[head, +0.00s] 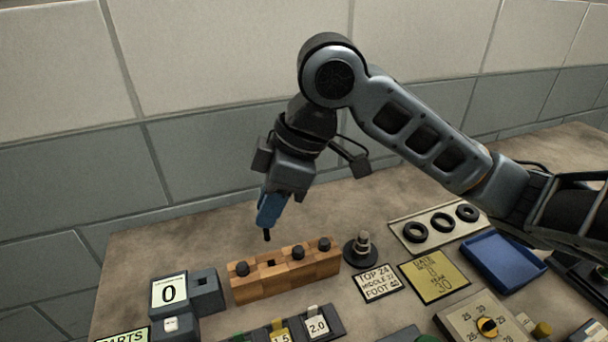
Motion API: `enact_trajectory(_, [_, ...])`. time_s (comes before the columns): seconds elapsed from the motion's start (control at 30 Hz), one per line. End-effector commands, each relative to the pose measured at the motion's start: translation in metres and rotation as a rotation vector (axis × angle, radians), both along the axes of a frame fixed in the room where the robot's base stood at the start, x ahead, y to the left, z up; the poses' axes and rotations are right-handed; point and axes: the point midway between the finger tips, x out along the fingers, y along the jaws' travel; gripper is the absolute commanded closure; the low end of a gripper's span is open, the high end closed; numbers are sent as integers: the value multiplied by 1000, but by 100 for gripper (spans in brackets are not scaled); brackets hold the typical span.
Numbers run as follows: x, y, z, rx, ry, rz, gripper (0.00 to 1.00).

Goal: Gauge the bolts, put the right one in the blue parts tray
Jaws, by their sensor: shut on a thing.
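My gripper (268,214), with blue fingers, is shut on a dark bolt (267,236) and holds it above the wooden rack (285,282). Only the bolt's lower end shows; the fingers hide the rest. In the rack stand three dark-headed bolts, at the left (243,269), right of the middle (298,252) and at the right end (323,244). Between the left and middle ones is an empty hole. The blue tray (510,281) is on the right and looks empty. A grey gauge block (205,293) stands left of the rack beside a display (169,292) reading 0.
A dark-based metal post (362,249) stands right of the rack. Nearby are a white card (377,284), a yellow card (435,276) and a board with three black rings (441,224). Labelled blocks (317,325) and a dial panel (486,326) fill the front. The table behind the rack is clear.

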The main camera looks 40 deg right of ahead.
Motion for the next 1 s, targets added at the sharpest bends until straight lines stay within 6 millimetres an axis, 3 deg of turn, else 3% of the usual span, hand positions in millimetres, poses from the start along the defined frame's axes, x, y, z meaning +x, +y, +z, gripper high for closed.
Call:
enact_trajectory(0.27, [-2,7,-8,1,0,24,100])
enact_trajectory(0.8, [-2,7,-50,3,0,22,100])
enact_trajectory(1.0, [-2,7,-53,2,-1,22,100])
